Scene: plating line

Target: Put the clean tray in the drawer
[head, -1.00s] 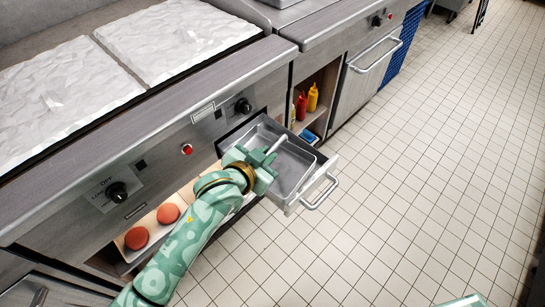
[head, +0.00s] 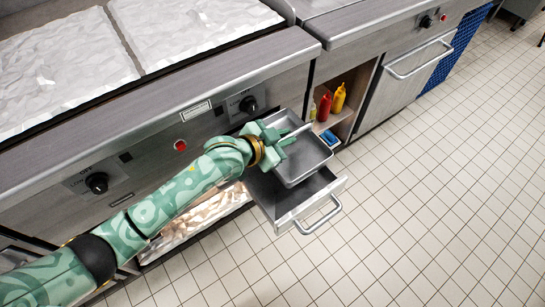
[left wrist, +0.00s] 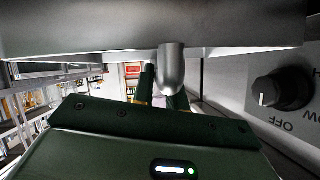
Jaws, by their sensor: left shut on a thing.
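The clean tray (head: 305,160) is a shallow grey metal pan in the head view, over the rear part of the open drawer (head: 268,195). The drawer's front and bar handle (head: 320,218) stick out toward the floor. My left gripper (head: 284,136) is shut on the tray at its left side, near a light rod-like handle. The tray appears raised over the drawer, but its exact height is unclear. In the left wrist view, a grey metal underside (left wrist: 110,35) fills the top and a rounded metal piece (left wrist: 171,70) hangs between the dark fingers. My right gripper is out of view.
The counter front with knobs (head: 96,182) and a red button (head: 180,146) runs behind my arm. A foil-lined shelf (head: 205,215) lies below it. Red (head: 325,107) and yellow (head: 339,98) bottles stand in a cubby right of the drawer. The tiled floor (head: 430,210) is clear.

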